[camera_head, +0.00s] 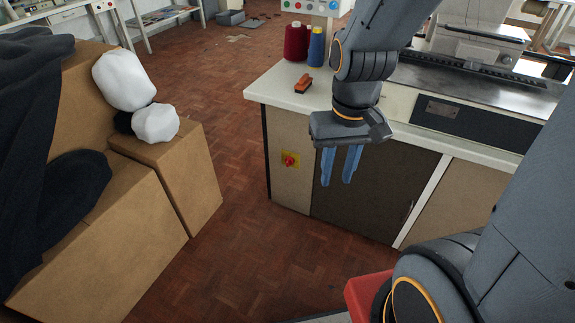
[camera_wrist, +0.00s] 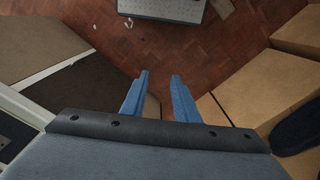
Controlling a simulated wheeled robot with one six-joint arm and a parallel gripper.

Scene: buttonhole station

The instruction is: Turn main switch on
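The main switch (camera_head: 290,160) is a red knob on a yellow plate, on the left end of the pale cabinet front below the worktop. Its exact knob angle is too small to tell. My gripper (camera_head: 338,184) hangs in front of the cabinet, to the right of the switch and slightly lower in the head view. Its two blue fingers point down and stand apart with nothing between them. In the wrist view the fingers (camera_wrist: 160,75) are also apart and empty, above the floor. The switch cannot be made out in the wrist view.
The worktop (camera_head: 265,92) holds red (camera_head: 296,42) and blue thread cones (camera_head: 316,46), an orange-handled brush (camera_head: 303,85) and a machine (camera_head: 478,42). Cardboard boxes (camera_head: 180,175) with dark cloth and white bundles (camera_head: 124,80) stand left. Clear parquet floor (camera_head: 225,110) lies between.

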